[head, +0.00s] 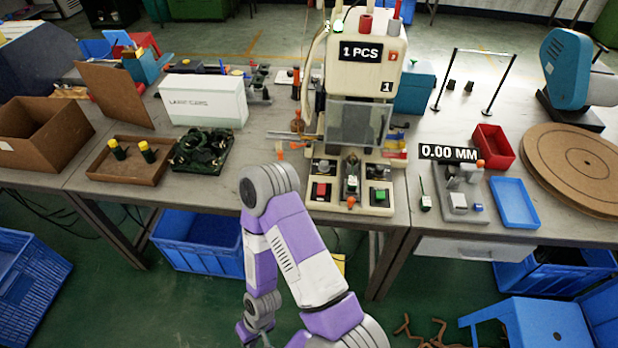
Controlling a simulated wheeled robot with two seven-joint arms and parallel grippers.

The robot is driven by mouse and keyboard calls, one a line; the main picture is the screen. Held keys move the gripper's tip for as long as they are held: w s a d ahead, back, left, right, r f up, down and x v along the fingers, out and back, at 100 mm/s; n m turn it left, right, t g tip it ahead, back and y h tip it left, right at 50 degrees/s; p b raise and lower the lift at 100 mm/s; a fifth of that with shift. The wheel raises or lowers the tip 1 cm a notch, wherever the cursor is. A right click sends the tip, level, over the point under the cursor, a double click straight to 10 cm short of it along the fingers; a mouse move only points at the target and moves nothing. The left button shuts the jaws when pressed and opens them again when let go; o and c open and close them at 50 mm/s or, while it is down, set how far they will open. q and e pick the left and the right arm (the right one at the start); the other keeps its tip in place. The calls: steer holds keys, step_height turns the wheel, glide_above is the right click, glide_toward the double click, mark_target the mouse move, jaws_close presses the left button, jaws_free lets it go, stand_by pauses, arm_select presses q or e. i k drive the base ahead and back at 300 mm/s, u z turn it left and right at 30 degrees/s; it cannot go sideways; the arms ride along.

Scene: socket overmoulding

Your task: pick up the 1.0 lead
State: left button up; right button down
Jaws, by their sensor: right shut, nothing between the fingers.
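I cannot tell which thing is the 1.0 lead; no lead with a readable 1.0 mark shows. A dark tangled bundle (203,151), perhaps coiled leads, lies on the left table. Beside it, a shallow brown tray (128,174) holds two black plug-like pieces with yellow tops, a left one (117,149) and a right one (148,152). My right arm bends up in front of the table and down again. Its gripper (246,336) is at the bottom edge, partly cut off, shut and empty, well below and apart from the tabletop. My left gripper is out of view.
A moulding machine (364,75) reading "1 PCS" stands at centre. Right of it are a gauge (459,202) reading 0.00 MM, a red bin (493,146), a blue tray (514,202) and a round brown board (575,165). A white box (203,101) stands behind the bundle. Blue crates (200,240) sit below.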

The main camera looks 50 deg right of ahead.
mark_target(353, 180)
steer(key=u, duration=0.05)
steer(key=i, duration=1.25)
steer(key=z, duration=3.55)
